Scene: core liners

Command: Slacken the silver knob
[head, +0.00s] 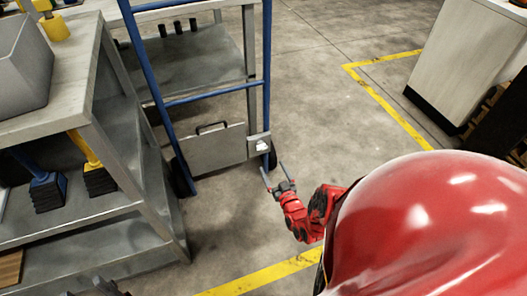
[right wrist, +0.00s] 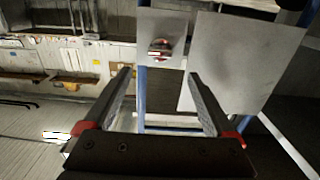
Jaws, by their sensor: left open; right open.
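The silver knob (right wrist: 160,48) shows in the right wrist view as a small round shiny piece on a pale square plate (right wrist: 176,22). In the head view the knob (head: 262,146) is a small bright spot on the plate at the blue frame's right post. My right gripper (head: 278,180) is open and empty, below and a little right of the knob. In the right wrist view its fingers (right wrist: 160,75) are spread, with the knob beyond their tips and apart from them. My left gripper (head: 98,288) shows only as a dark part at the bottom edge.
The blue hand truck frame (head: 203,94) carries a grey panel (head: 205,150) beside the knob plate. A grey shelf bench (head: 75,85) with brushes stands at left. A white cabinet (head: 468,55) is at upper right. The floor between is clear.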

